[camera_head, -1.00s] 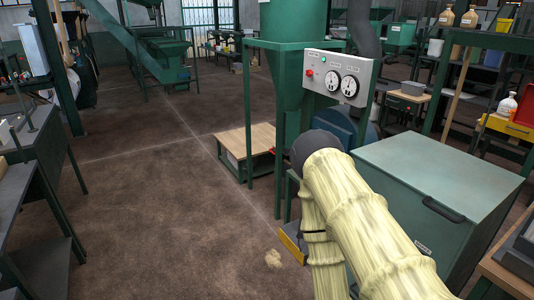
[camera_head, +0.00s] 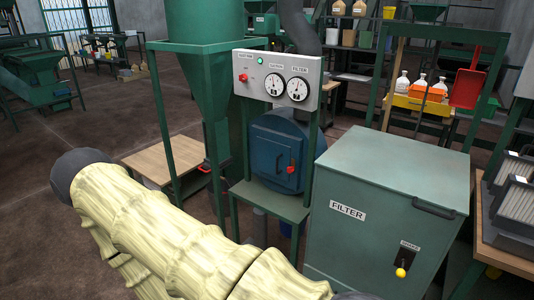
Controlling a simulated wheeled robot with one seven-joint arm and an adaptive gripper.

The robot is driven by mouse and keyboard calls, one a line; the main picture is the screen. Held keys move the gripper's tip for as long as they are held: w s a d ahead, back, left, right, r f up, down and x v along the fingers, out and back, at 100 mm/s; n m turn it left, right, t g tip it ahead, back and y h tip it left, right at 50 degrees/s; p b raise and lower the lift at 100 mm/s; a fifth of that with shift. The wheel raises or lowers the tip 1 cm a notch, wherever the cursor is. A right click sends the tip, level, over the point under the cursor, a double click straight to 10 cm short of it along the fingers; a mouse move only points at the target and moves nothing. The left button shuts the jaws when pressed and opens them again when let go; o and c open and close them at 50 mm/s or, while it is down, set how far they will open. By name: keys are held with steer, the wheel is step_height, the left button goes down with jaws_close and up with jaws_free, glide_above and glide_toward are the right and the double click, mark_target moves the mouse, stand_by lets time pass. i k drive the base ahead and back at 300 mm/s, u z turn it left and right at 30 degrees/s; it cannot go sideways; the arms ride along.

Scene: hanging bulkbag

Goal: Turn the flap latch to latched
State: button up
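No part is readably marked as the flap latch. A small red latch-like handle (camera_head: 291,169) sits on the right side of the round blue door (camera_head: 272,155) below the gauge panel. A yellow knob (camera_head: 400,272) hangs low on a dark plate on the front of the green filter cabinet (camera_head: 335,245). A red part (camera_head: 205,165) shows beside the hopper outlet. I cannot tell the latch's position. My arm in its cream sleeve crosses the lower left; my gripper is not in view.
The gauge panel (camera_head: 278,80) with a red button stands above the blue door. A low wooden-topped table (camera_head: 165,158) is left of the hopper (camera_head: 203,85). A bench with filters (camera_head: 512,190) stands right of the cabinet. Open floor lies at left.

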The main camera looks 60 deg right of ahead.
mark_target(289, 169)
steer(key=z, duration=0.6)
steer(key=i, duration=1.2)
steer(key=z, duration=0.95)
